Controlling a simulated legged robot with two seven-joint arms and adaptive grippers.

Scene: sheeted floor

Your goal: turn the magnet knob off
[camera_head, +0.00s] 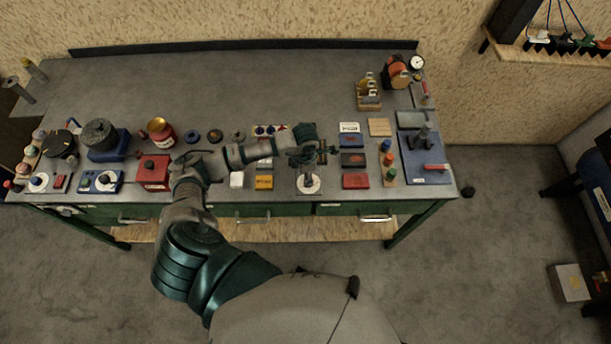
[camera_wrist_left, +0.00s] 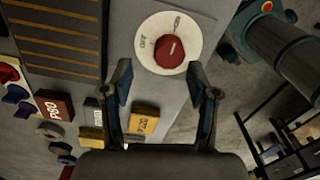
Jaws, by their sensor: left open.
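In the left wrist view, a round red knob (camera_wrist_left: 170,53) sits on a white disc (camera_wrist_left: 192,28). Small dark lettering is on the disc beside the knob; a pale mark shows on the knob's top. My left gripper (camera_wrist_left: 162,78) is open and empty, its two fingers spread just below the knob in the picture and apart from it. In the head view, my left arm reaches over the bench to the white disc (camera_head: 309,186) near the front edge. The gripper and wrist hide the knob there. My right gripper is not in view.
A yellow block (camera_head: 264,182) stands left of the disc and a red block (camera_head: 355,181) right of it on the grey bench (camera_head: 270,75). A striped dark plate (camera_wrist_left: 55,45) lies beside the disc. Several blocks, jars and tools crowd the bench; its back middle is clear.

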